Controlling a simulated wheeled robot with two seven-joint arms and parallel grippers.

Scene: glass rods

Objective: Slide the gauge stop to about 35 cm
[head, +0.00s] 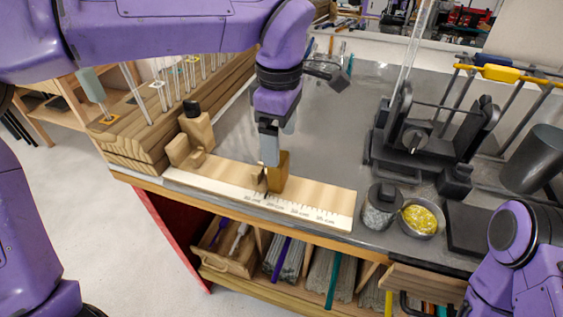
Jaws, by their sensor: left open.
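The gauge is a pale wooden board (225,188) with a printed scale along its front edge; its numbers are too small to read surely. The gauge stop (279,173) is an upright wooden block with a small dark knob area on its left side, standing on the board right of its middle. My left gripper (270,158) points down at the top of the stop, its open jaws at or very near the block. I cannot tell whether they touch it. The far finger is mostly hidden. My right arm shows at the lower right, but its gripper is out of view.
A wooden block with a black knob (193,128) stands at the board's left end, beside a rack of glass rods (160,112). A black fixture (420,135), a grey jar (381,207) and a bowl of yellow bits (421,217) stand right. The grey bench behind the board is clear.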

